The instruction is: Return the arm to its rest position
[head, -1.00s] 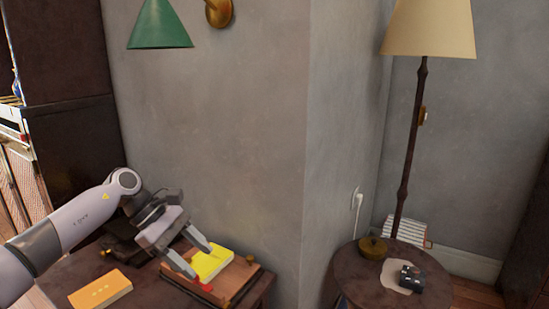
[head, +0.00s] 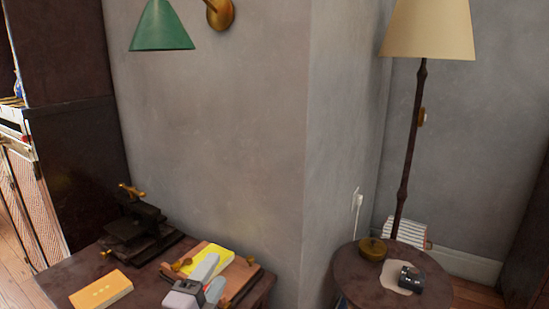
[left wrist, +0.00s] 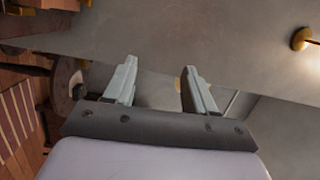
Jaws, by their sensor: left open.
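My left gripper (head: 214,279) shows at the bottom of the head view, in front of the wooden board with brass knobs and partly covering it. Its lower part and my arm run out of the picture. In the left wrist view its two pale fingers (left wrist: 159,78) stand apart with nothing between them. The gripper is open and empty. My right gripper is in neither view.
A dark table (head: 75,268) holds an orange book (head: 100,289), a black press (head: 142,234) and a yellow book (head: 219,258) on the wooden board (head: 250,271). A green lamp (head: 160,27) hangs above. A round side table (head: 355,285) and floor lamp (head: 405,165) stand right.

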